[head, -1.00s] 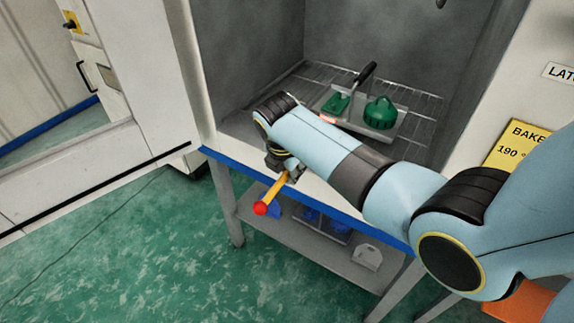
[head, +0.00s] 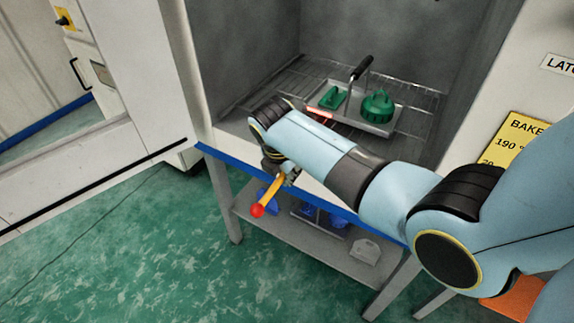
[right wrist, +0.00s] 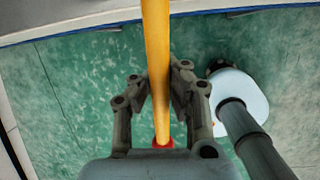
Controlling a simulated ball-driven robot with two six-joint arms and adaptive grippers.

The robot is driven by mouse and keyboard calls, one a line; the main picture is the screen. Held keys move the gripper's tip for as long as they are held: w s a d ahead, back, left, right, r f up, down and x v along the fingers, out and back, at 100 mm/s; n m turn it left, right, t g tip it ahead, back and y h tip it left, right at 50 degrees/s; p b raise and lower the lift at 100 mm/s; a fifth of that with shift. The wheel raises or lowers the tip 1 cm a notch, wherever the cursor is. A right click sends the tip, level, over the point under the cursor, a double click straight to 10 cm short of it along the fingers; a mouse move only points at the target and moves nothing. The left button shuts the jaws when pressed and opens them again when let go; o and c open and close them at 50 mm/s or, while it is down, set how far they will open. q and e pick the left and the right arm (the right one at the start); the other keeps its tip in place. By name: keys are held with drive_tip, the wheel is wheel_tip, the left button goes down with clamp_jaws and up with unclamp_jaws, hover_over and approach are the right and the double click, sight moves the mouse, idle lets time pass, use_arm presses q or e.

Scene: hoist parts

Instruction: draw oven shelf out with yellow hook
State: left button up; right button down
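The yellow hook (head: 269,195) is a yellow rod with a red knob at its lower end. My right gripper (head: 284,174) is shut on its shaft in front of the oven opening. In the right wrist view the fingers (right wrist: 163,85) close from both sides on the yellow shaft (right wrist: 156,45). The hook's far end is hidden behind my arm, so I cannot tell whether it touches the shelf. The oven shelf (head: 415,95) is a wire rack inside the grey oven chamber, partly hidden by my arm. My left gripper is not in view.
The green floor (head: 150,240) is clear at left.

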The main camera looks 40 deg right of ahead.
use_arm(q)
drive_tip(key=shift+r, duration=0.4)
use_arm(e)
drive_tip(key=shift+s+a+f, duration=0.15)
drive_tip(key=shift+s+a, duration=0.1)
drive_tip(key=shift+a, duration=0.45)
